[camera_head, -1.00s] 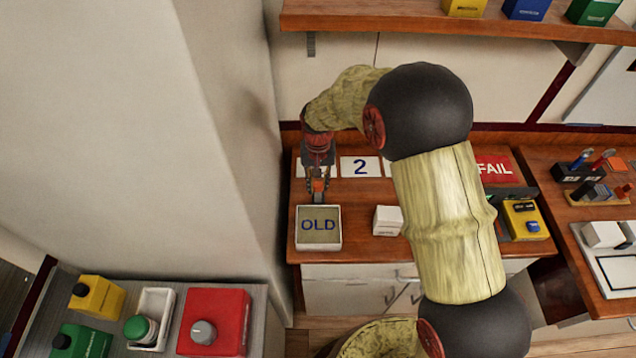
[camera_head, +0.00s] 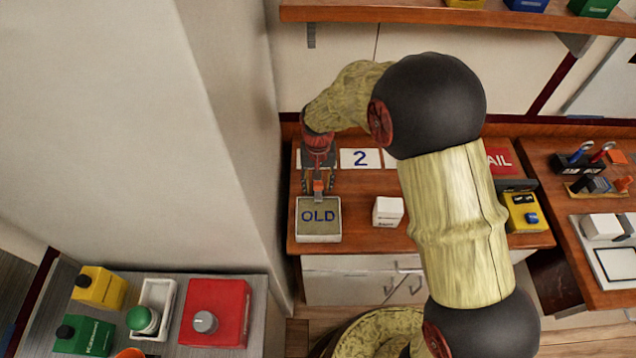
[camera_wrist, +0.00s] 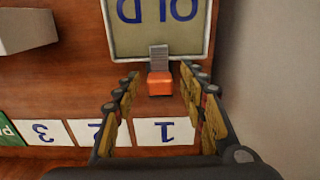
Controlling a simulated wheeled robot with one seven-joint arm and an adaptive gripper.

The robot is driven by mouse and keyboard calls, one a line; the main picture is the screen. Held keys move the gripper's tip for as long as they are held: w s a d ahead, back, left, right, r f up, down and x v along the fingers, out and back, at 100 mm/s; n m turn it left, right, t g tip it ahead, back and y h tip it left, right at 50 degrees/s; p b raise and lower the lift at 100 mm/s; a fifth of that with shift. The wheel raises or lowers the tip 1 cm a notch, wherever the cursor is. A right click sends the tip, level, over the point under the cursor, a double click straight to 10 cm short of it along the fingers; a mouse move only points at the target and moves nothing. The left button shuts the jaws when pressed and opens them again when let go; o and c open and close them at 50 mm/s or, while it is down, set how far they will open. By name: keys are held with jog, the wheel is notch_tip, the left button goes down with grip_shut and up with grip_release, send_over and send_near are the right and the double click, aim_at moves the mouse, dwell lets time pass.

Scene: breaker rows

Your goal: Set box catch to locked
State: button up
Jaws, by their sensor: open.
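The box marked OLD (camera_head: 318,232) sits at the left end of the wooden bench; it also shows at the top of the wrist view (camera_wrist: 135,45). Its catch, a small orange block (camera_wrist: 159,86) with a grey tab (camera_wrist: 159,55), is at the box edge nearest my gripper. The grey tab reaches onto the box rim. My gripper (camera_head: 318,188) is open over the catch. In the wrist view its fingers stand on both sides of the orange block, with a gap on each side. I cannot tell the catch's locked or unlocked position.
Number cards, including the 2 card (camera_head: 360,161), lie behind the box. A white block (camera_head: 388,211) stands to its right. A wall (camera_head: 235,150) rises close on the left. A grey side table (camera_head: 262,330) in front holds a red box (camera_head: 215,312) and other button boxes.

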aim_at(318, 184)
jog(key=shift+r, duration=0.1)
notch_tip(318, 184, up, 12)
dwell(0.6)
dwell(0.5)
